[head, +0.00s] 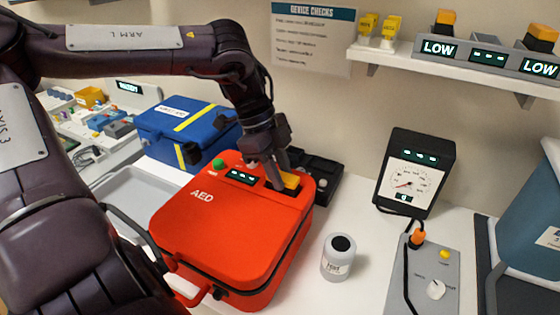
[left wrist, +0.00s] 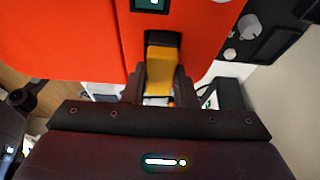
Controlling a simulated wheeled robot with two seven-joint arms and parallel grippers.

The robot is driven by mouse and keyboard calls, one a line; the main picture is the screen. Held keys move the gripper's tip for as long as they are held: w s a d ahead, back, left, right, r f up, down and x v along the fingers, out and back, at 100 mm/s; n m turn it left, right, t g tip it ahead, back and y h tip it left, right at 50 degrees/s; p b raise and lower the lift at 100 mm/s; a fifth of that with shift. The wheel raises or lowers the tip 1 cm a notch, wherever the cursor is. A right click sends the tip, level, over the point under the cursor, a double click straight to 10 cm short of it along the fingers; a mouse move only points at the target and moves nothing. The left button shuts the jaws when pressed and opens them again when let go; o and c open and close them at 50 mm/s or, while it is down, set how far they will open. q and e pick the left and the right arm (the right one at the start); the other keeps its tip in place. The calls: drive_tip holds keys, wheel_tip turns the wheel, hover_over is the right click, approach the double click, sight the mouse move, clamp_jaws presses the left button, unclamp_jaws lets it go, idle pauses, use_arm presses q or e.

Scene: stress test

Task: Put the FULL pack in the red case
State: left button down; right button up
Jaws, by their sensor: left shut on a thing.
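The red case (head: 235,225), marked AED, lies on the white bench; its red top also fills much of the left wrist view (left wrist: 60,40). Its small display (head: 242,176) shows dashes. My left gripper (head: 280,176) points down at the case's far right corner, shut on an orange-yellow pack (head: 291,181). In the left wrist view the pack (left wrist: 160,70) sits between the fingers, its far end at a dark opening in the red top. How deep it sits, I cannot tell. My right gripper is not in view.
A wall shelf holds a charger (head: 487,56) with two LOW displays, a dashed one between them, and orange-topped packs above the LOW ones. A blue box (head: 185,130) stands behind the case. A white jar (head: 338,258), a dial meter (head: 415,175) and a grey panel (head: 425,275) stand right.

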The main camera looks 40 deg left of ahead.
use_arm(q)
drive_tip(key=c, duration=1.1)
unclamp_jaws()
drive_tip(key=v, duration=0.8)
drive_tip(key=shift+f, duration=0.1)
